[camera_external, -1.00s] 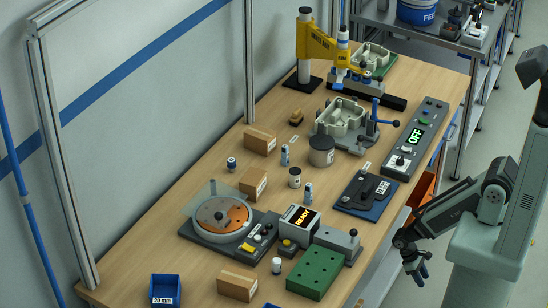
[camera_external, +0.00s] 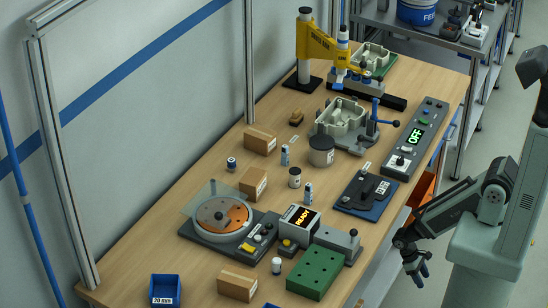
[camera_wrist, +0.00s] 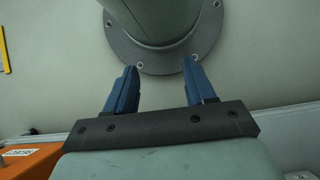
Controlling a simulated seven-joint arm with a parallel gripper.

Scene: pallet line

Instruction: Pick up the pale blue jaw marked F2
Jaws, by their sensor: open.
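No mark F2 can be read in either view, and I cannot make out a pale blue jaw for certain. Small pale pieces with blue parts stand on the table: one near the middle (camera_external: 285,155), one below it (camera_external: 308,193) and one near the front (camera_external: 277,265). What they are is too small to tell. My gripper (camera_external: 418,275) hangs off the table's right side, apart from everything on it. In the wrist view my gripper (camera_wrist: 161,68) shows two dark blue fingers wide apart with nothing between them.
A yellow press (camera_external: 318,42) stands at the back. An orange crate (camera_external: 421,188) sits beside the table.

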